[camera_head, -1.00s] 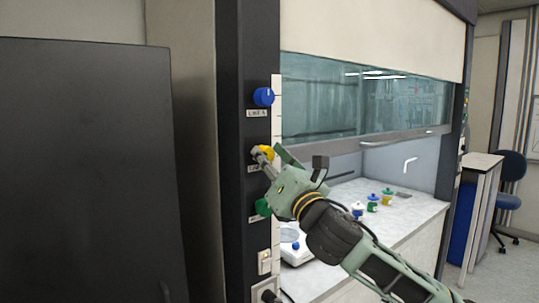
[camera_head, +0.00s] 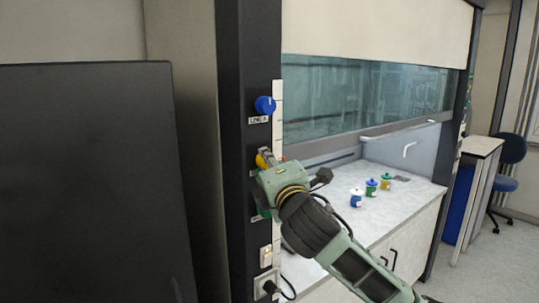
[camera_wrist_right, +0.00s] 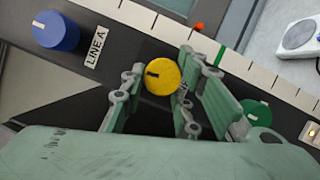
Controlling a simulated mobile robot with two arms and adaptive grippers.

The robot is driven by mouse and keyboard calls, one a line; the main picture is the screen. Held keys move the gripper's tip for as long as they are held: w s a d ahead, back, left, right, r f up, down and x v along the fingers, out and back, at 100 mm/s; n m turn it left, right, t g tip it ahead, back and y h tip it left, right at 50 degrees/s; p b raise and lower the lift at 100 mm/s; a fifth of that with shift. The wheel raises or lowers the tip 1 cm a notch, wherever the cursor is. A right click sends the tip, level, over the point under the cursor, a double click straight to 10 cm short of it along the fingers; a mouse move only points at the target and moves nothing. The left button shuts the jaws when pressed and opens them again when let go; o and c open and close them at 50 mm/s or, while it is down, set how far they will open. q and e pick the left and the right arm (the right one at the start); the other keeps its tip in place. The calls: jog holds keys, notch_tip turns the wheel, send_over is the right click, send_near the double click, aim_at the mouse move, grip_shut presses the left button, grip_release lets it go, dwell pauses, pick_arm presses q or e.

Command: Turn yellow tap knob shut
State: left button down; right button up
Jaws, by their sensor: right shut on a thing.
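The yellow tap knob (camera_head: 261,162) sits on the dark post of the fume hood, between a blue knob above and a green knob below. It shows clearly in the right wrist view (camera_wrist_right: 162,76), with a dark pointer mark on its left part. My right gripper (camera_wrist_right: 162,72) has one finger on each side of the yellow knob and is shut on it. In the head view my right gripper (camera_head: 264,160) covers much of the knob and its label. My left gripper is not in view.
The blue knob (camera_head: 265,105), labelled LINE A, is above. The green knob (camera_wrist_right: 257,112) is close beside my right finger. A switch (camera_head: 266,256) and a plugged socket (camera_head: 266,284) are lower on the post. Blue and green-lidded jars (camera_head: 371,187) stand on the hood worktop.

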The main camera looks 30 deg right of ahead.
jog(key=shift+s+r+m+p, duration=0.1)
jog(key=shift+r+m+p, duration=0.4)
jog(key=shift+r+m, duration=0.1)
jog(key=shift+d, duration=0.1)
jog(key=o, duration=0.9)
jog(key=shift+c, duration=0.2)
jog(key=shift+o, duration=0.6)
jog(key=shift+f, duration=0.1)
jog(key=shift+f+g, duration=0.15)
jog(key=shift+g, duration=0.15)
jog(key=v, duration=0.7)
jog(key=shift+a, duration=0.2)
